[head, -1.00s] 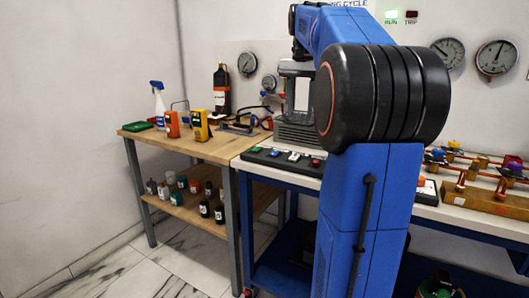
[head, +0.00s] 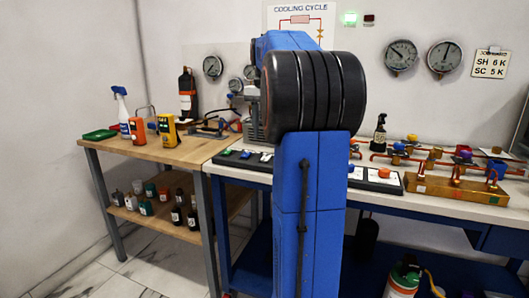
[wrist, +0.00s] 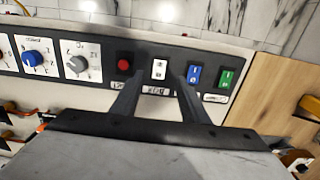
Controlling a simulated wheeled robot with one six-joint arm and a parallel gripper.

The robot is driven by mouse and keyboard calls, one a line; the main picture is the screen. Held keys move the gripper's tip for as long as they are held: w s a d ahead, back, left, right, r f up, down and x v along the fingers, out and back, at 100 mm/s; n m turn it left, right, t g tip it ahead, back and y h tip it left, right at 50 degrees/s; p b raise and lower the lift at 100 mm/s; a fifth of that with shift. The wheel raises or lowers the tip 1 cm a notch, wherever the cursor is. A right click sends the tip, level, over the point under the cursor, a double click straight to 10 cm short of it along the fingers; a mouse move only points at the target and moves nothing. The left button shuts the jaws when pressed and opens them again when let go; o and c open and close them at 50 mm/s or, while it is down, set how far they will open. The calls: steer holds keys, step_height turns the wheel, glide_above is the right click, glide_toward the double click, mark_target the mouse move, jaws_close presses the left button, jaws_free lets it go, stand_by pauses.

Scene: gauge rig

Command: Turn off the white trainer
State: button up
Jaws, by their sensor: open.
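A black switch panel (wrist: 215,56) crosses the wrist view. On it is a white rocker switch (wrist: 159,70), between a red button (wrist: 123,65) and a blue rocker (wrist: 194,75), with a green rocker (wrist: 226,79) at the right. My gripper (wrist: 156,92) is open, its two dark fingers pointing at the panel on either side of the white rocker's column. I cannot tell whether they touch the panel. In the head view the panel (head: 236,161) lies on the bench, partly behind my arm; my gripper is hidden there.
A blue knob (wrist: 37,58) and a grey knob (wrist: 76,64) sit beside the switches. A green RUN lamp (head: 350,19) is lit on the wall. A pipe rig (head: 455,189) stands on the bench at right. A wooden table (head: 160,150) is at left.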

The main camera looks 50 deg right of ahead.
step_height(320, 180, down, 8)
stand_by(0.4)
steer(key=shift+c, duration=0.3)
